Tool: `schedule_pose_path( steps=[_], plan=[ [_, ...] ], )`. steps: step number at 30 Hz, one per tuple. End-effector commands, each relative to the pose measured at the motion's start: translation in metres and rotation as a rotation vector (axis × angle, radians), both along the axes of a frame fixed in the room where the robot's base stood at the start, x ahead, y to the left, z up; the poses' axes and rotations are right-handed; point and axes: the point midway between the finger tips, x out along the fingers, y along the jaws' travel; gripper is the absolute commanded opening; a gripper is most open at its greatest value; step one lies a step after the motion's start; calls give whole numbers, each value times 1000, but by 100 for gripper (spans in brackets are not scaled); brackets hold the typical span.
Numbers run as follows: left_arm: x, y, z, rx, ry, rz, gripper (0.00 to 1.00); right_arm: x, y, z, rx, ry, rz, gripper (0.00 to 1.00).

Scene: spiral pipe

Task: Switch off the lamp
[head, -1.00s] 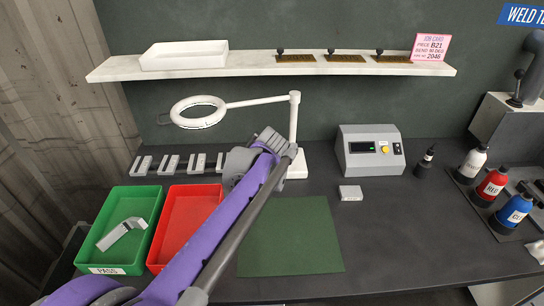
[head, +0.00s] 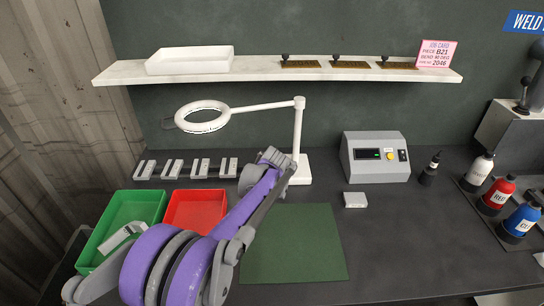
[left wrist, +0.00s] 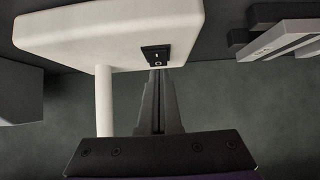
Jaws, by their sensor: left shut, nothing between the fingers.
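The lamp is a white ring head (head: 203,117) on a jointed white arm. Its post rises from a white base (head: 304,172) at the back of the bench. In the left wrist view the base (left wrist: 110,30) fills the top, with a small black rocker switch (left wrist: 155,54) on its edge face. My left gripper (left wrist: 158,72) is shut and empty, its fingertips right at the lower edge of the switch; I cannot tell if they touch it. In the head view the fingers are hidden behind my wrist beside the base. I cannot tell if the ring is lit.
A grey control box (head: 375,157) and small grey block (head: 355,200) stand right of the base. Grey pieces (head: 200,168) lie left of it. A green tray (head: 135,207) and red tray (head: 196,208) sit in front. A shelf (head: 280,71) runs above. The green mat (head: 295,245) is bare.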

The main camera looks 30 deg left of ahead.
Motion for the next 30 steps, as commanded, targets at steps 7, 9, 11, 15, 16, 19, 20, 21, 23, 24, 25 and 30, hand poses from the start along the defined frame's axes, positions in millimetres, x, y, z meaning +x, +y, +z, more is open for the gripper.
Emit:
schedule_pose_path(
  steps=[7,9,11,15,16,19,20,21,23,24,25,30],
  plan=[
    [0,0,-3,0,0,0,0,0,0,0,0,0,0,61],
    [0,0,-3,0,0,0,0,0,0,0,0,0,0,61],
    [0,0,-3,0,0,0,0,0,0,0,0,0,0,61],
    [3,2,-9,-2,6,0,0,0,0,-1,0,0,0,61],
    [3,2,-8,-2,6,0,0,0,0,-1,0,0,0,61],
    [2,2,-8,-3,5,1,0,0,0,-1,0,0,0,61],
    [3,2,-8,-3,5,1,0,0,0,-1,0,0,0,61],
    [3,2,-8,-3,5,1,0,0,0,-1,0,0,0,61],
    [4,3,-8,-3,5,1,0,0,0,0,0,0,0,61],
    [4,3,-7,-3,5,1,0,0,0,0,0,0,0,61],
    [5,4,-7,-3,5,1,0,0,0,1,0,0,0,61],
    [12,8,-4,-3,4,1,0,1,0,4,0,-1,0,61]
  ],
)
